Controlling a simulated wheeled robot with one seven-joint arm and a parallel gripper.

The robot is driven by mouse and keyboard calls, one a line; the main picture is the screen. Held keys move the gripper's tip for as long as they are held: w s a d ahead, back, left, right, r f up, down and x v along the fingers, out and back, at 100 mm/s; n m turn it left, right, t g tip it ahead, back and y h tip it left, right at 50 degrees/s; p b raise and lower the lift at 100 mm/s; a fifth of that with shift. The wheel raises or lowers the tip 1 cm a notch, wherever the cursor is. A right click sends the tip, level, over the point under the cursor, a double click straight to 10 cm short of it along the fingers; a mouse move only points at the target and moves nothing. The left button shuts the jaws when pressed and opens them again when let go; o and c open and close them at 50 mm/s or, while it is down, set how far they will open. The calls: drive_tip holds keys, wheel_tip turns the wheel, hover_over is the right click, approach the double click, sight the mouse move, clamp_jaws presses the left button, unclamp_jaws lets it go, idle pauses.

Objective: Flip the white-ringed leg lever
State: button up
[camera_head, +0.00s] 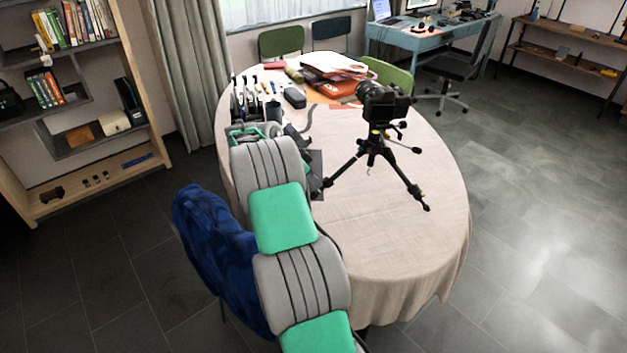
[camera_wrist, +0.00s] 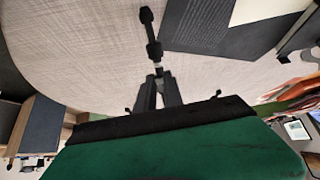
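The black tripod (camera_head: 374,150) stands on the cloth-covered table with a camera (camera_head: 384,103) on top. Its left leg (camera_head: 343,168) comes down near my arm; another leg reaches to the right. In the wrist view a thin black leg (camera_wrist: 150,32) with dark knobs lies ahead of my gripper. A small whitish ring (camera_wrist: 158,69) shows at its near end, just beyond my fingertips. My gripper (camera_wrist: 158,80) has two dark fingers with a narrow gap between them. I cannot tell whether they touch the leg. The lever itself is too small to make out. My arm hides the gripper in the head view.
A dark flat item (camera_wrist: 208,24) lies right of the leg in the wrist view. Papers and folders (camera_head: 333,72), pens and a dark case (camera_head: 295,97) crowd the table's back. A blue-draped chair (camera_head: 215,245) stands left. The table's front right (camera_head: 400,255) is clear.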

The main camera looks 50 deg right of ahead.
clamp_jaws()
drive_tip(key=shift+r, duration=0.15)
drive_tip(key=shift+r, duration=0.25)
drive_tip(key=shift+d+r+p, duration=0.15)
drive_tip(key=shift+r+p, duration=0.25)
drive_tip(key=shift+r, duration=0.05)
idle(0.4)
drive_tip(key=shift+r, duration=0.25)
drive_tip(key=shift+d, duration=0.1)
drive_tip(key=shift+s+d+r+p, duration=0.15)
drive_tip(key=shift+d+r+p, duration=0.1)
drive_tip(key=shift+r+p, duration=0.15)
idle(0.5)
